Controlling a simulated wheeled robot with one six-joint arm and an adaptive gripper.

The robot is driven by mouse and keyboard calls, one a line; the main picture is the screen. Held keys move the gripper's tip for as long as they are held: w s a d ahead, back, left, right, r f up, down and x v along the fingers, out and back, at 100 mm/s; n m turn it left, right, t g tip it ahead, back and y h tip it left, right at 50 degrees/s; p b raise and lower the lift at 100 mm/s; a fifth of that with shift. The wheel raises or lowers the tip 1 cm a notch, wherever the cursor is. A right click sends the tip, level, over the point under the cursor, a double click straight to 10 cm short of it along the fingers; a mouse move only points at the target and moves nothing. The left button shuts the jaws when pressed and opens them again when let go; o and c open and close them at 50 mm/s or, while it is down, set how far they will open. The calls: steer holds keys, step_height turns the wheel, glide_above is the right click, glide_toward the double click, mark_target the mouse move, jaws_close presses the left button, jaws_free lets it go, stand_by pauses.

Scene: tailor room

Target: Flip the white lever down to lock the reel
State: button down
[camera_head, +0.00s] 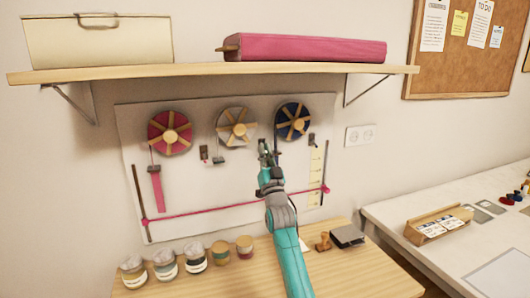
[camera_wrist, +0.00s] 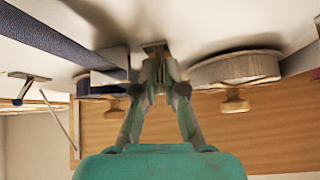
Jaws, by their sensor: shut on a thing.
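Three reels hang on the pale wall board: a pink one (camera_head: 169,132), a white one (camera_head: 237,128) and a navy one (camera_head: 294,121). My gripper (camera_head: 266,152) is at the board between the white and navy reels. In the wrist view, my gripper (camera_wrist: 157,78) has its fingertips closed around a small brownish lever-like piece (camera_wrist: 154,47) on the board, mostly hidden by the fingers. It appears to be the white reel's lever; its exact tilt cannot be told. The white reel also shows in the wrist view (camera_wrist: 235,68), right of the fingers.
Similar small levers sit right of the pink reel (camera_head: 203,152) and right of the navy reel (camera_head: 312,140). A wooden shelf (camera_head: 205,70) overhangs the reels. A pink ribbon (camera_head: 240,205) crosses the board below. Several jars stand on the wooden table (camera_head: 270,276).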

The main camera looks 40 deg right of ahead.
steer(key=shift+w+f+m+t+h, duration=0.1)
steer(key=shift+f+m+t+h, duration=0.2)
steer(key=shift+t+h, duration=0.35)
stand_by(0.4)
steer(key=c, duration=1.3)
jaws_free()
steer(key=shift+s+f, duration=0.25)
steer(key=shift+f, duration=0.05)
steer(key=shift+v, duration=3.65)
steer(key=shift+a, duration=0.2)
